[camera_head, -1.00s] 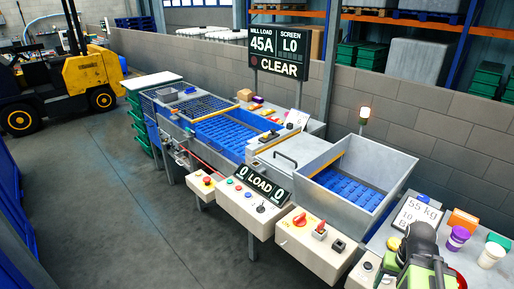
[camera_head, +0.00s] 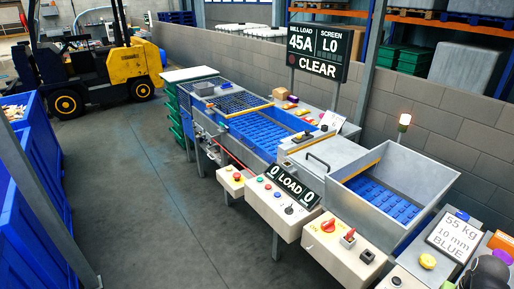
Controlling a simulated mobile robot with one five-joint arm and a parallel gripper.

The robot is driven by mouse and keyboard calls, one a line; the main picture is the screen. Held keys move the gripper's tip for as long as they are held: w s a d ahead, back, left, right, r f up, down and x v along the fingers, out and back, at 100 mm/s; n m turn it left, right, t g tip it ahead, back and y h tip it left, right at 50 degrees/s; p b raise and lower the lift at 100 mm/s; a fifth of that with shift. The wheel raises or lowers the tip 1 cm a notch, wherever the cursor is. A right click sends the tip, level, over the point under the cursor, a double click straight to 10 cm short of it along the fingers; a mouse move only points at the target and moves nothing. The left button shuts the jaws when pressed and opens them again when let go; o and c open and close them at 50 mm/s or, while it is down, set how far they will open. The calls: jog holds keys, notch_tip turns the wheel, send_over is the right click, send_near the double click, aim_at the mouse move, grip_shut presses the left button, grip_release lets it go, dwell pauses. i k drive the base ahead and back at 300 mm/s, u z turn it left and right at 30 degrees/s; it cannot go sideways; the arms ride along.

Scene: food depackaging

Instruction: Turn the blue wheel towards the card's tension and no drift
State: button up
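A white card (camera_head: 459,236) reading "55 kg 10 mm BLUE" stands on the grey bench at the lower right. A small blue round piece (camera_head: 461,215) shows just behind its top edge; I cannot tell whether it is a wheel. I cannot make out a blue wheel for certain anywhere. The belt machine has a blue belt (camera_head: 262,134) and a grey hopper (camera_head: 425,172) with blue belt inside. A dark rounded part of my arm shows at the lower right corner. My gripper's fingers are not visible.
Control boxes with a "0 LOAD 0" display (camera_head: 285,193) line the machine's front. A sign (camera_head: 318,53) reads 45A, L0, CLEAR. A beacon (camera_head: 404,120) glows. Blue bins (camera_head: 45,215) stand left, a yellow forklift (camera_head: 130,65) behind. The floor between is clear.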

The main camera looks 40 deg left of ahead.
aim_at(463, 215)
jog(key=k, duration=0.55)
jog(key=z, duration=0.3)
jog(key=i, duration=1.75)
jog(key=u, duration=0.4)
